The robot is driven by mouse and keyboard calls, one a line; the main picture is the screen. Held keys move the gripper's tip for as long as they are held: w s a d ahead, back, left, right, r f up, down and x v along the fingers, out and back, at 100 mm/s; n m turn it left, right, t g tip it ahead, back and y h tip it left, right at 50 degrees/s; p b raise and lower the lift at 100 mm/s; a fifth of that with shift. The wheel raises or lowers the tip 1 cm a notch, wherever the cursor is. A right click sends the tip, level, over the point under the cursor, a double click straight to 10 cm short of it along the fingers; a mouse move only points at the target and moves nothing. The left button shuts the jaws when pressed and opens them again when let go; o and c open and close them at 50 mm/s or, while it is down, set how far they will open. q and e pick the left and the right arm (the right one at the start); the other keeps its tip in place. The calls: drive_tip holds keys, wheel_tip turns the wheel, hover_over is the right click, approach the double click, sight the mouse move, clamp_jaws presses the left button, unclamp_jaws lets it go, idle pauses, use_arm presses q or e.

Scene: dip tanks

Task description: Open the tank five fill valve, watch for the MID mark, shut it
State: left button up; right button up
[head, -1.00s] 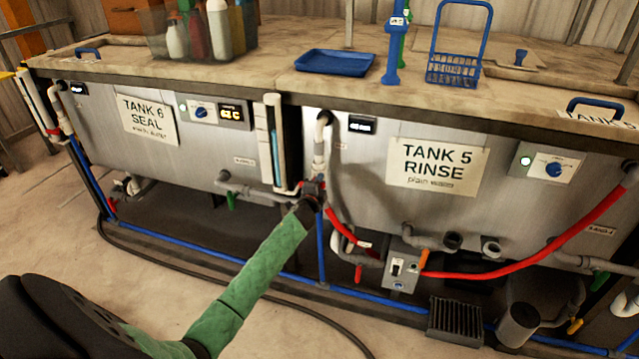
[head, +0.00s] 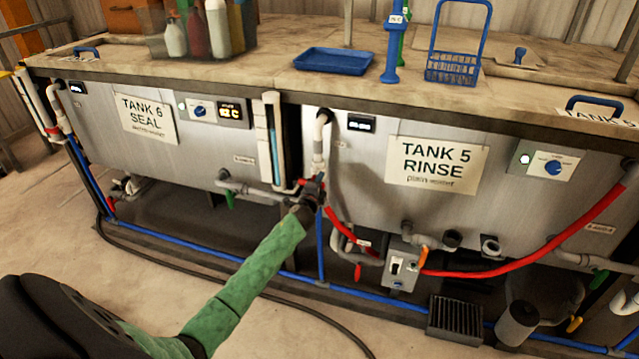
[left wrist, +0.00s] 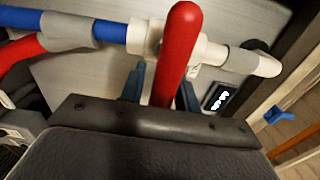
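The fill valve's red lever (left wrist: 178,50) shows large in the left wrist view, on a white fitting of a blue-and-white pipe. My left gripper (head: 314,190) is at this valve, at the left end of the tank five front (head: 365,195). In the left wrist view its two fingers (left wrist: 160,85) lie either side of the lever; a gap shows on the left, and whether they press on it is unclear. A sight gauge (head: 279,140) with a blue column stands just left of the valve. Its marks are too small to read. My right gripper is out of view.
Tank six (head: 205,150) stands to the left. A red hose (head: 490,272) crosses below tank five to a grey switch box (head: 402,265). A blue tray (head: 333,61) and blue basket (head: 452,70) sit on top. A black hose lies on the floor.

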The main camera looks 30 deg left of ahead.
use_arm(q)
drive_tip(key=shift+o, duration=0.6)
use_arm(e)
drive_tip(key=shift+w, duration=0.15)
use_arm(q)
drive_tip(key=v, duration=0.7)
drive_tip(key=shift+s+b, duration=0.4)
drive_tip(key=shift+b, duration=0.05)
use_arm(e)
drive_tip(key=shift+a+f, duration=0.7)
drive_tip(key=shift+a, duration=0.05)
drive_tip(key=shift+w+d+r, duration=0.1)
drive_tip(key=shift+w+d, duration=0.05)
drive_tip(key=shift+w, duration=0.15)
